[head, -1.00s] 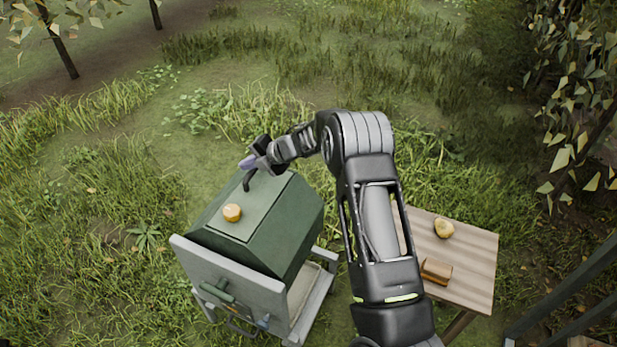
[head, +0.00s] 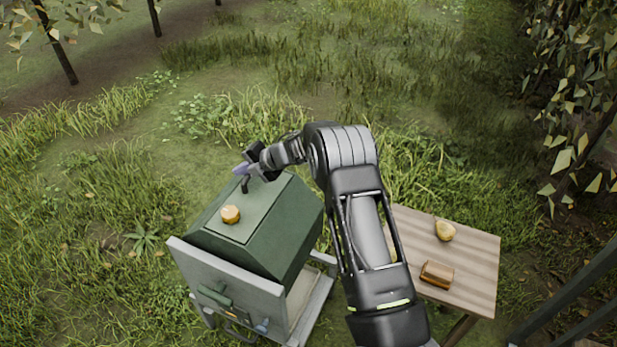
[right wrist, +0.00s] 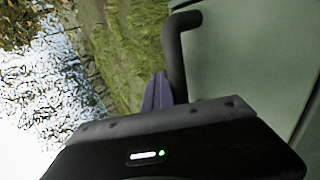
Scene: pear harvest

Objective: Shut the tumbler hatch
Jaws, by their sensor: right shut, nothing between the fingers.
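The tumbler (head: 290,235) is a dark green, angular drum in a grey frame, left of centre in the head view. Its hatch (head: 262,205) is a lighter green panel that lies flat on top, looking flush with the drum. A bent dark handle (head: 245,185) rises from the hatch's far end; the wrist view shows this handle (right wrist: 176,50) close up, beside the green panel (right wrist: 240,60). My right gripper (head: 240,169), with purple fingertips, is shut and empty right by the handle. Whether it touches the handle I cannot tell. My left gripper is out of view.
A round orange-yellow thing (head: 230,214) sits on the hatch's near end. A wooden table (head: 475,270) at the right holds a yellow pear (head: 445,231) and a brown block (head: 437,273). Grass lies around, with foliage (head: 580,120) at the right edge.

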